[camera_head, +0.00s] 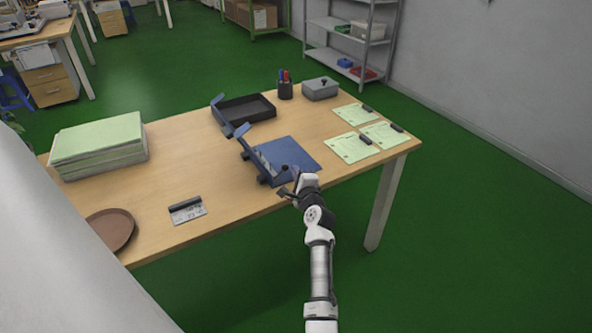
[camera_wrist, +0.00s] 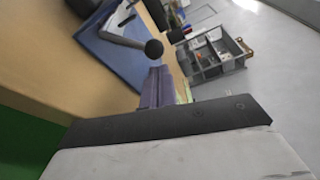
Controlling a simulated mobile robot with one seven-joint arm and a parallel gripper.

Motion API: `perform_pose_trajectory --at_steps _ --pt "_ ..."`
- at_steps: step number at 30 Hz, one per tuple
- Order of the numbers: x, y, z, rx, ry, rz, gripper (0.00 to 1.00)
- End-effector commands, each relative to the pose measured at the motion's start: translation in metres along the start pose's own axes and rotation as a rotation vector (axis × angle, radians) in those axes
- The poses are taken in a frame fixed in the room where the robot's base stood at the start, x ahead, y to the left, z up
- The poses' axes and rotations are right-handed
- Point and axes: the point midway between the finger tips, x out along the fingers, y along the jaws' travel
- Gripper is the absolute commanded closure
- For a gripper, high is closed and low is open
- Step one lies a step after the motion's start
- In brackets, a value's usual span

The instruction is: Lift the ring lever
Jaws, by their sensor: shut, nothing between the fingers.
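In the head view, a blue folder-like device (camera_head: 291,157) lies near the table's front edge. A raised blue bar and a shiny metal strip run along its left side. In the wrist view, a metal lever (camera_wrist: 118,38) with a round black knob (camera_wrist: 154,48) stands over the blue board (camera_wrist: 105,62). My gripper (camera_head: 285,191) is at the device's front edge, close to the knob. It is shut and empty, apart from the knob as far as I can see. My wrist housing hides much of the lower wrist view.
A black tray (camera_head: 262,106), a pen cup (camera_head: 285,91) and a grey box (camera_head: 320,90) stand behind. Green forms (camera_head: 352,147) lie right, a paper stack (camera_head: 98,143) left. The table's middle-left (camera_head: 190,165) is clear.

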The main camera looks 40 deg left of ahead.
Motion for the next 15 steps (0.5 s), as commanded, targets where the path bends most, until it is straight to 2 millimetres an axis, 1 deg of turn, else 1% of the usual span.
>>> perform_pose_trajectory --at_steps 11,13,15 --pt "0.0003 0.0008 0.0019 -0.005 0.0 -0.002 1.0" --pt "-0.0001 0.0008 0.003 -0.037 -0.001 -0.011 1.0" --pt "-0.0008 0.0002 0.0059 -0.104 -0.001 -0.028 1.0"
